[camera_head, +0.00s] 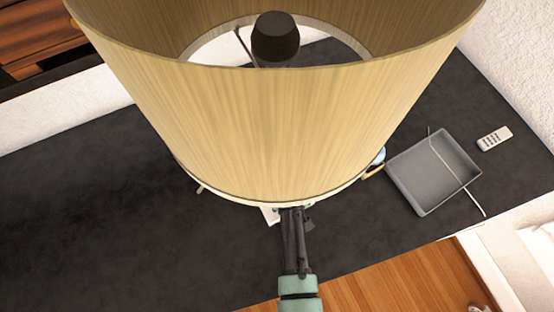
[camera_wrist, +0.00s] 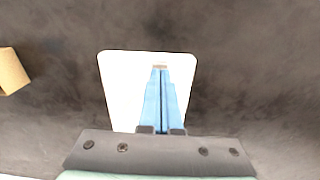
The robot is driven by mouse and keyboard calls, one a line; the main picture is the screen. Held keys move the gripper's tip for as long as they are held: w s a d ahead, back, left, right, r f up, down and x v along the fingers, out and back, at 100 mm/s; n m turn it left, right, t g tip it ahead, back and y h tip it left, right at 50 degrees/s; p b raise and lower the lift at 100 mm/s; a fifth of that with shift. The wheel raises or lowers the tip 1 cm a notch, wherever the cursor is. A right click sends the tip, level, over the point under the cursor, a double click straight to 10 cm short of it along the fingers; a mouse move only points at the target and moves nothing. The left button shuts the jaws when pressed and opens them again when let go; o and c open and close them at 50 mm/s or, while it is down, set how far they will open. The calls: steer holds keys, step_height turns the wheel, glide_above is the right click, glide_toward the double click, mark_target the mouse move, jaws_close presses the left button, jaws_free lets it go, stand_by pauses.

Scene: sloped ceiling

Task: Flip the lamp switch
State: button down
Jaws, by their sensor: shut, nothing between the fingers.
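A lamp with a large pale yellow, ribbed shade (camera_head: 270,130) fills the upper middle of the head view, with a dark bulb-like part (camera_head: 275,38) inside its open top. My gripper (camera_head: 292,210) reaches to the lower edge of the shade, which hides its tips. In the wrist view my gripper (camera_wrist: 161,70) has its blue fingers together and empty, over a white rounded plate (camera_wrist: 120,85). A small greyish-tan mark shows at the fingertips; I cannot tell whether it is the switch or whether they touch it. A white piece (camera_head: 270,214) shows beside my gripper in the head view.
The lamp is over a dark surface (camera_head: 120,200). A grey tray (camera_head: 430,175) and a white remote (camera_head: 494,138) lie at the right. A small round bluish object (camera_head: 378,157) sits beside the shade. A tan block (camera_wrist: 12,72) shows at the wrist view's left edge. The dark surface's left is clear.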

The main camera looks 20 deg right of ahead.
steer(key=shift+f+b, duration=0.75)
steer(key=shift+f, duration=0.25)
stand_by(0.5)
steer(key=shift+r, duration=0.1)
step_height(320, 180, up, 7)
steer(key=p, duration=0.7)
stand_by(0.6)
